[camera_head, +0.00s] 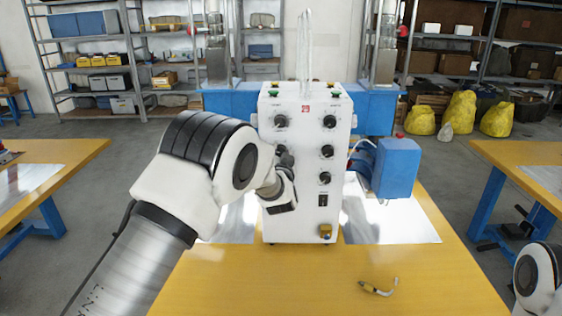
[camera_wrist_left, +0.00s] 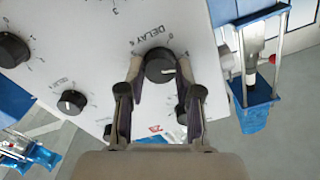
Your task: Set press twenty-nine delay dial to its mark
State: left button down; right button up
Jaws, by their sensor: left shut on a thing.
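The press control box (camera_head: 290,226) is a white upright case on the yellow table, with two columns of black dials on its front. My left gripper (camera_head: 281,158) is at the left column and covers part of it in the head view. In the left wrist view, the black delay dial (camera_wrist_left: 160,66) has a pale pointer line and a numbered scale, with the word DELAY printed beside it. My left gripper (camera_wrist_left: 160,74) has one finger on each side of this dial and is shut on it. The target mark cannot be made out. My right gripper is out of view.
Other dials (camera_head: 326,151) sit close on the right column. A blue box (camera_head: 397,168) stands right of the case. A small yellow-tipped cable piece (camera_head: 379,288) lies on the yellow table (camera_head: 270,290). My right arm shows at the lower right.

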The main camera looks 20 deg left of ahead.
pick_arm(q)
jog(key=n+b, duration=0.1)
jog(key=n, duration=0.1)
jog(key=n+b, duration=0.4)
jog(key=shift+a+f, duration=0.1)
jog(key=shift+f, duration=0.2)
jog(key=n+b, duration=0.4)
jog(key=shift+n, duration=0.3)
jog(key=shift+a+r+n+b, duration=0.1)
jog(key=shift+r+n+b, duration=0.05)
jog(key=shift+n+b, duration=0.65)
jog(key=c, duration=0.8)
grip_release()
jog(key=shift+r, duration=0.1)
jog(key=shift+s, duration=0.1)
jog(key=v, duration=0.7)
jog(key=shift+s, duration=0.2)
